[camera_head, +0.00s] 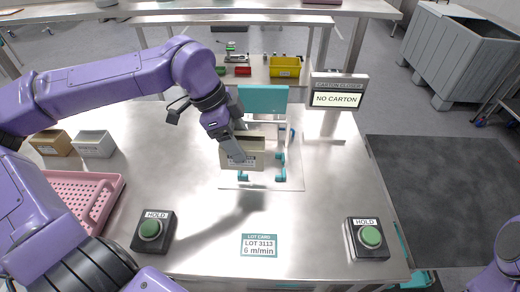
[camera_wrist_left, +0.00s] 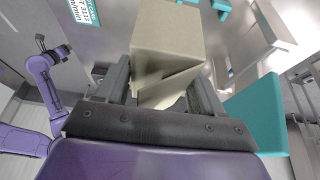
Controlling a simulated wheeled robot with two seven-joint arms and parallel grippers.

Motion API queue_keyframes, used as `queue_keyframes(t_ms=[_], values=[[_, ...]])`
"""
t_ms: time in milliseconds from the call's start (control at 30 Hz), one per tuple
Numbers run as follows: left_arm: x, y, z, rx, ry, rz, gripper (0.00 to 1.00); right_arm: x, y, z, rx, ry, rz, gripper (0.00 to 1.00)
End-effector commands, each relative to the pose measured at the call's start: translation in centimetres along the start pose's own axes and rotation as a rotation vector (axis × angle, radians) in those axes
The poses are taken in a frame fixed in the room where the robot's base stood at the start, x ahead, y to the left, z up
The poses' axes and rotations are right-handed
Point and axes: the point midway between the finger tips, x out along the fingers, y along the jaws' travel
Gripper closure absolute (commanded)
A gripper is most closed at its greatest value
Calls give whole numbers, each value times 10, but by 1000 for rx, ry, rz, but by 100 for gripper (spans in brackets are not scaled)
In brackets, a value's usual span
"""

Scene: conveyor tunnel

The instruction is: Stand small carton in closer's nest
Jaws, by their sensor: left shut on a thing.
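My left gripper (camera_head: 236,146) is shut on a small beige carton (camera_head: 246,161), which has a printed label on its front. In the left wrist view the carton (camera_wrist_left: 168,38) sits between the two fingers, with a loose flap on the near side. The carton is over the closer's nest, a pale plate (camera_head: 230,179) with teal guides (camera_head: 281,174); whether it touches the plate I cannot tell. A teal panel (camera_head: 263,98) stands behind it. The closer's sign (camera_head: 337,99) reads "NO CARTON". In the left wrist view my right arm (camera_wrist_left: 40,75) shows small, its gripper unclear.
A brown carton (camera_head: 52,143) and a white one (camera_head: 94,144) stand at the left, behind a pink tray (camera_head: 82,192). Two green HOLD buttons (camera_head: 150,229) (camera_head: 370,237) flank a lot card (camera_head: 259,246) at the front. A yellow bin (camera_head: 285,67) is at the back.

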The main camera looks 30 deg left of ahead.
Motion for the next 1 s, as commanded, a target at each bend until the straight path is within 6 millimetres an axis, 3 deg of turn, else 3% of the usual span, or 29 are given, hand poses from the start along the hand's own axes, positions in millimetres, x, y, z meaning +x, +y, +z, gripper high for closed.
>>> queue_keyframes(t_ms=[133,400,733,933,967,1000], values=[[19,-25,-9,-3,-9,-2,87,-2,0,-1,0,0,0,57],[69,-55,-13,1,-3,2,87,-15,1,-6,0,0,0,57],[107,-64,-4,2,-2,3,87,-31,3,-13,0,0,0,57],[112,-64,-2,2,0,0,87,-29,3,-12,0,0,0,57],[112,-64,-2,2,0,1,26,-29,3,-12,0,0,0,57],[112,-64,-2,2,0,1,13,-29,3,-12,0,0,0,57]])
